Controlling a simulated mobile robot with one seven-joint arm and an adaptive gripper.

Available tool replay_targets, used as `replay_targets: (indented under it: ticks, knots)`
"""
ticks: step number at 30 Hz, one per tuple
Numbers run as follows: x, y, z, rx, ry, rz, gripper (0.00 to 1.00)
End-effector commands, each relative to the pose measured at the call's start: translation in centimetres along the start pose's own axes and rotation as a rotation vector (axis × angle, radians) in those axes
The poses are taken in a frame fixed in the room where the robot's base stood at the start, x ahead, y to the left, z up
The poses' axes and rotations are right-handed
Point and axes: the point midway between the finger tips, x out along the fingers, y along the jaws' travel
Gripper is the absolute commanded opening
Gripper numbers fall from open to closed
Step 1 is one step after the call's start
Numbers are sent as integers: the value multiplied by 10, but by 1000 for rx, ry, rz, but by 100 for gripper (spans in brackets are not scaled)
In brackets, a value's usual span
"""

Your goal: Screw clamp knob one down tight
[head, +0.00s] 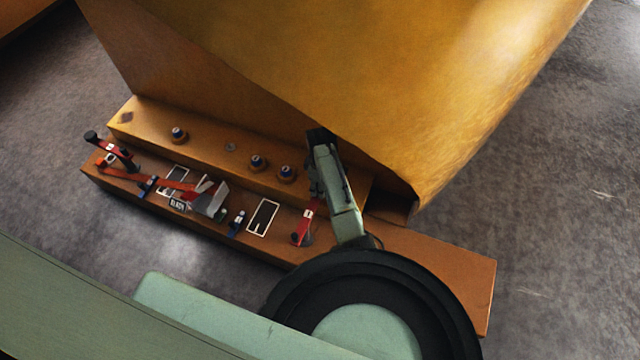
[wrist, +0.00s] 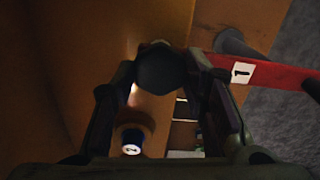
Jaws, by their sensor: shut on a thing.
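Clamp knob one (wrist: 163,70) is a dark round knob in the upper middle of the wrist view, at the end of a red arm (wrist: 265,75) with a white label reading 1. My gripper (wrist: 164,82) has its two dark fingers on either side of the knob and is shut on it. In the head view the red arm with label 1 (head: 304,226) lies on the orange base, beside my arm, which hides the knob. How far down the knob is screwed cannot be told.
A large yellow casting (head: 400,80) overhangs the orange base (head: 440,262). Blue-banded knobs (head: 258,162) stand on its raised step. A second red clamp (head: 115,153), a grey block (head: 213,199) and white-outlined rectangles (head: 263,217) lie to the left. The base's right end is clear.

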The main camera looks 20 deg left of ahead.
Motion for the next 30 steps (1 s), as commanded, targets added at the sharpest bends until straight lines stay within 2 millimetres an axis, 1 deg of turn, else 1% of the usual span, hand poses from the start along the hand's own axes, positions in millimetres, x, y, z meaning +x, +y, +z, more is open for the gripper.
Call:
replay_targets:
  ticks: [1, 2, 11, 19, 22, 26, 30]
  knots:
    - [-1, 0, -1, -1, 1, 1, 12]
    - [-1, 0, -1, -1, 1, 1, 41]
    - [-1, 0, 0, -2, 0, 0, 60]
    - [-1, 0, 0, -1, 0, 0, 60]
    - [-6, 0, 0, -1, 1, 1, 60]
    - [-24, 1, 0, -1, 2, 3, 60]
    - [-54, 1, -1, -2, 2, 4, 60]
